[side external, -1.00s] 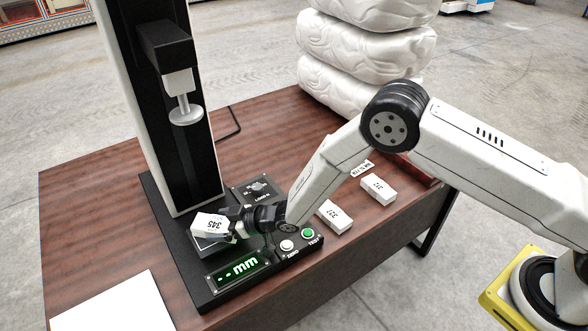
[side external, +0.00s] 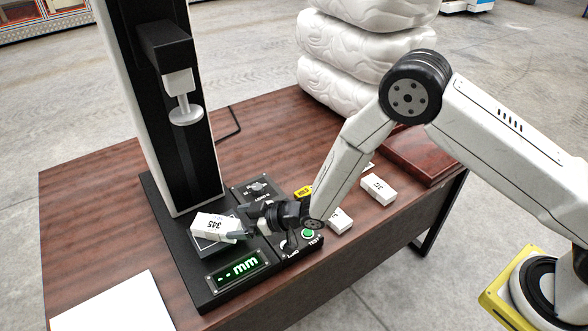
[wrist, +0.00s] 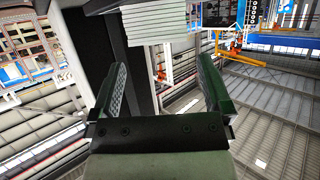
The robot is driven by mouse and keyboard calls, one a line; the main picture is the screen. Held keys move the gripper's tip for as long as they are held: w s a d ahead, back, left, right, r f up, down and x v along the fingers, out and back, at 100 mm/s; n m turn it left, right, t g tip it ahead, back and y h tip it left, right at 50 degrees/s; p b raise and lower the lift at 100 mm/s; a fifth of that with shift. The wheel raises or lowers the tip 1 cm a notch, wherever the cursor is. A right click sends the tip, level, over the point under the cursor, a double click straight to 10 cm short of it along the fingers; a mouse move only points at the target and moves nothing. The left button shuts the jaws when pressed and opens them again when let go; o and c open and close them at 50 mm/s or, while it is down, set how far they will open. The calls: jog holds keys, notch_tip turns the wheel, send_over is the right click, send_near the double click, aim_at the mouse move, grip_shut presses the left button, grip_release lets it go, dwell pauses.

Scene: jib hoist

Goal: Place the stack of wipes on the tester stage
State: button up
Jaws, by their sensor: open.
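The stack of wipes (side external: 214,225), a white block labelled 345, rests on the small dark tester stage (side external: 208,245) below the column, turned at an angle to it. In the wrist view the layered white edges of the stack (wrist: 155,28) show beyond the fingertips. My gripper (side external: 243,229) is just to the right of the stack, low over the tester base. In the wrist view my gripper (wrist: 160,65) has its two fingers wide apart with nothing between them. The stack's right end is close to the fingertips; I cannot tell if they touch.
The tester's round press foot (side external: 186,115) hangs well above the stage. A lit mm display (side external: 238,268) and a green button (side external: 308,233) are nearby. Other white blocks (side external: 379,190) lie to the right. A white sheet (side external: 110,303) lies front left. Wrapped bales (side external: 367,65) stand behind.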

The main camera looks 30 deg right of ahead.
jog(key=v, duration=0.6)
jog(key=shift+s+d, duration=0.15)
jog(key=shift+r, duration=0.1)
dwell(0.5)
jog(key=s+d+r+m+g+h, duration=0.1)
jog(key=d+r+m+h, duration=0.15)
jog(key=d, duration=0.45)
jog(key=s+d+r+m+h, duration=0.2)
jog(key=d+r+h, duration=0.2)
jog(key=d, duration=0.3)
jog(key=s+d+r+m+g+h, duration=0.1)
jog(key=s+d+r+m+g, duration=0.1)
jog(key=s+d, duration=0.3)
jog(key=s+d+r+m+g+h, duration=0.2)
jog(key=s+d, duration=0.3)
jog(key=s, duration=0.5)
jog(key=shift+s+r+g, duration=0.2)
jog(key=shift+r+g, duration=0.2)
jog(key=shift+g, duration=0.5)
